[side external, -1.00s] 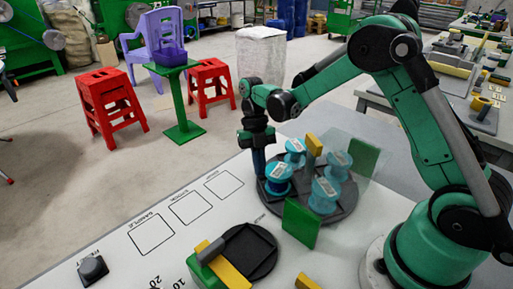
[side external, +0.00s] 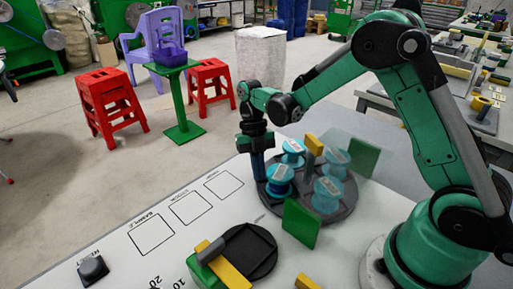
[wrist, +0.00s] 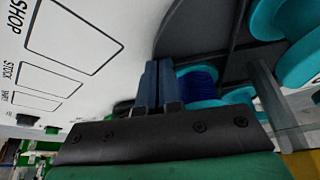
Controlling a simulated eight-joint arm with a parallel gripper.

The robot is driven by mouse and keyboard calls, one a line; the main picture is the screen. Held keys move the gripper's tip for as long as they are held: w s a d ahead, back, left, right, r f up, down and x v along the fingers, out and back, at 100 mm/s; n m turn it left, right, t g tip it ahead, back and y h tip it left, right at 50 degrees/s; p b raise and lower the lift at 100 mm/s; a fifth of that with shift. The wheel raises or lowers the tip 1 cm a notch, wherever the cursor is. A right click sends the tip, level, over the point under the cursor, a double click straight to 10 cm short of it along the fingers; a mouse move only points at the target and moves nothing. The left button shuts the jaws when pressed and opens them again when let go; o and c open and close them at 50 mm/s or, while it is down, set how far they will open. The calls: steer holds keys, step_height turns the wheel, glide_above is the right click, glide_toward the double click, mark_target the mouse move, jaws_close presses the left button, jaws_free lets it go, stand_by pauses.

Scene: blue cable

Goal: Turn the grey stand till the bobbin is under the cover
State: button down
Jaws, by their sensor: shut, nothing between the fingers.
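The round grey stand (side external: 345,212) lies on the white table and carries several light-blue bobbins. The bobbin with dark blue cable (side external: 279,184) is at its left front, outside the cover; its dark winding also shows in the wrist view (wrist: 196,82). The cover (side external: 350,143) is clear, with green end plates (side external: 301,222), and spans the stand's right part. Two bobbins show through it. My gripper (side external: 258,174) points down at the stand's left edge, just left of the cable bobbin. Its fingers are together and empty in the wrist view (wrist: 156,72). Fingertip contact is unclear.
A yellow post (side external: 314,146) rises at the cover's left edge. In front are a dark round plate (side external: 263,270) with a yellow and green block, and a black knob (side external: 92,269). Outlined squares (side external: 190,208) lie on clear table at the left.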

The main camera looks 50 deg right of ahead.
mark_target(261, 194)
steer(key=shift+s+a, duration=1.05)
steer(key=shift+s, duration=0.1)
steer(key=shift+s+a, duration=0.1)
steer(key=shift+s, duration=0.05)
